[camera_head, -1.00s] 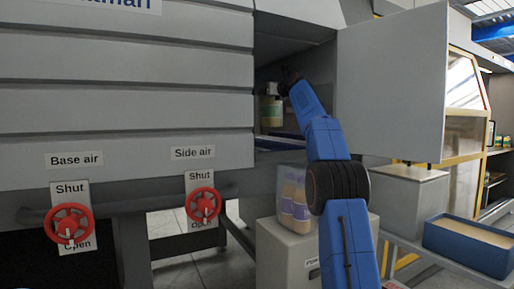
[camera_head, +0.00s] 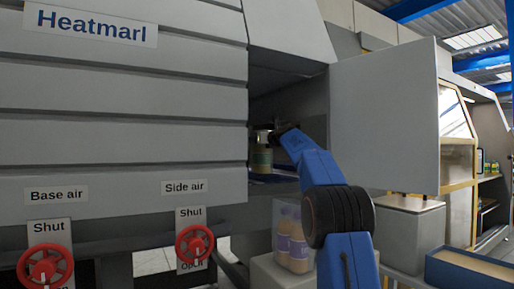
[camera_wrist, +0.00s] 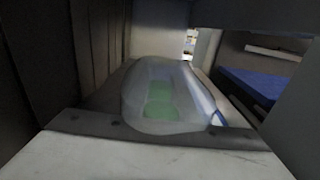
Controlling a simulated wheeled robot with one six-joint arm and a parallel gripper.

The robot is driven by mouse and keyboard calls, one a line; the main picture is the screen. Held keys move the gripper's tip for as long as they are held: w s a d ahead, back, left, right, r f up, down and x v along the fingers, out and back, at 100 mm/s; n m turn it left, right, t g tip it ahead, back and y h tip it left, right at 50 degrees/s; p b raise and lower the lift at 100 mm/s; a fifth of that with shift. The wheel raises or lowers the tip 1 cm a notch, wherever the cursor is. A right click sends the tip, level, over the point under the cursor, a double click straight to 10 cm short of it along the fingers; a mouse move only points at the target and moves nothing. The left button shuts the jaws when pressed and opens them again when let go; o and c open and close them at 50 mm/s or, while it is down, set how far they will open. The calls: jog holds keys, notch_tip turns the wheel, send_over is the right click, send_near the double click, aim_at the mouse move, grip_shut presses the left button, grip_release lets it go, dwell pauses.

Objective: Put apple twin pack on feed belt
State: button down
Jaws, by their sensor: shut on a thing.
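The apple twin pack (camera_head: 262,157), pale with a green label, is at the tip of my gripper (camera_head: 276,133), inside the dark opening of the grey machine. In the wrist view a clear-wrapped pack with green in it (camera_wrist: 160,95) fills the middle, close to my gripper. My gripper is shut on this pack. The jaw contact is hard to make out. A blue surface (camera_head: 274,178) lies low in the opening, and blue also shows at the right of the wrist view (camera_wrist: 252,88). I cannot tell whether it is the feed belt or whether the pack touches it.
A grey door panel (camera_head: 385,115) stands open right of the opening. A wrapped pack of tan bottles with purple labels (camera_head: 294,240) stands on a grey box below. Red handwheels (camera_head: 194,244) stick out at left. A blue-sided tray (camera_head: 468,272) is at lower right.

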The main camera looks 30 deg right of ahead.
jog(key=shift+f, duration=1.45)
jog(key=c, duration=1.4)
grip_release()
jog(key=shift+f, duration=0.1)
jog(key=shift+s, duration=0.1)
send_near(257, 145)
jog(key=shift+w+d, duration=1.15)
jog(key=shift+w, duration=0.05)
